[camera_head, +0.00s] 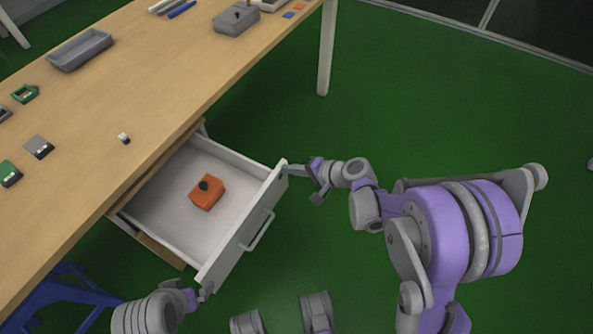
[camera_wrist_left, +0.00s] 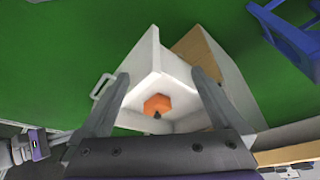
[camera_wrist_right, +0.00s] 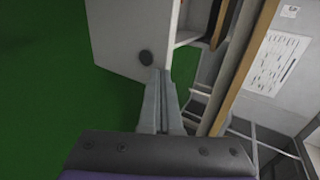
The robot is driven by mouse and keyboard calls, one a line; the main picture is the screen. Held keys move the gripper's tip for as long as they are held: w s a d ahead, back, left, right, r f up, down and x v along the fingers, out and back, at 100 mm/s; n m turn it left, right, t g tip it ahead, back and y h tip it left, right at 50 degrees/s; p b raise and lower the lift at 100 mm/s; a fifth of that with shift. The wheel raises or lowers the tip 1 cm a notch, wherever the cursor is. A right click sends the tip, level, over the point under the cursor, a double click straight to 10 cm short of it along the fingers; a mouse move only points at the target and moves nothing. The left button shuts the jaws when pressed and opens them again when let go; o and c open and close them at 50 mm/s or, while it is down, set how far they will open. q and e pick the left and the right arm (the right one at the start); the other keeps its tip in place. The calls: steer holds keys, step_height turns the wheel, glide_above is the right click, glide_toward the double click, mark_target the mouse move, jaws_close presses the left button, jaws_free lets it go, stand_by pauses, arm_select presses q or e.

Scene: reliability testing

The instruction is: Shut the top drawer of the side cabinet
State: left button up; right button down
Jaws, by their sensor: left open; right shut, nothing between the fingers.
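The white top drawer (camera_head: 237,235) stands pulled out from under the wooden table, with a bar handle (camera_head: 260,230) on its front. My right gripper (camera_head: 287,170) is shut and empty at the far end of the drawer front. In the right wrist view its closed fingertips (camera_wrist_right: 159,74) overlap the panel's edge; contact is unclear. My left gripper (camera_head: 204,291) is at the near end of the drawer front, partly hidden by its own arm. In the left wrist view its fingers (camera_wrist_left: 160,76) are spread open, with the drawer corner between them in the picture.
An orange box (camera_head: 208,191) with a dark knob lies inside the drawer. The wooden tabletop (camera_head: 120,90) carries a grey tray (camera_head: 80,50), a grey box (camera_head: 236,21) and small parts. A blue stool (camera_head: 65,296) stands at the lower left. Green floor is clear in front of the drawer.

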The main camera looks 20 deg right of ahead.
steer(key=w+a, duration=1.9)
steer(key=shift+w+a, duration=0.1)
